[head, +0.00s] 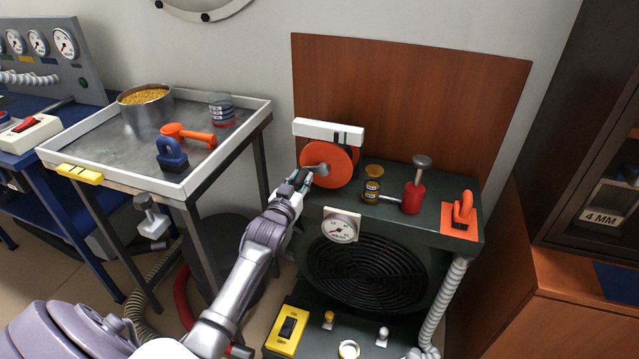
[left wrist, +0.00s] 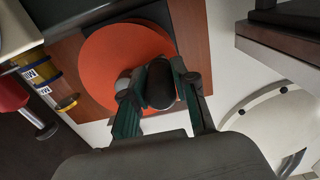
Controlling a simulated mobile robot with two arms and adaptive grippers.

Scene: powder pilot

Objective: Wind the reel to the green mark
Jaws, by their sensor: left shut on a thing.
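The reel is an orange-red disc (head: 342,170) standing upright at the back left of the dark machine top, in front of a brown wooden board. A white bar (head: 328,131) with a dark green mark near its right end sits just above the disc. My left gripper (head: 308,178) is at the lower left of the disc, shut on the grey reel knob (head: 320,169). In the left wrist view the orange disc (left wrist: 110,55) fills the upper middle, and my gripper's fingers (left wrist: 158,88) close around the dark rounded knob. My right gripper is not in view.
Right of the reel stand a small brass-and-black fitting (head: 372,190), a red plunger (head: 413,193) with a grey knob and an orange handle (head: 464,208). A gauge (head: 340,228) is on the machine's front. A steel tray table (head: 100,145) with a pot stands left.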

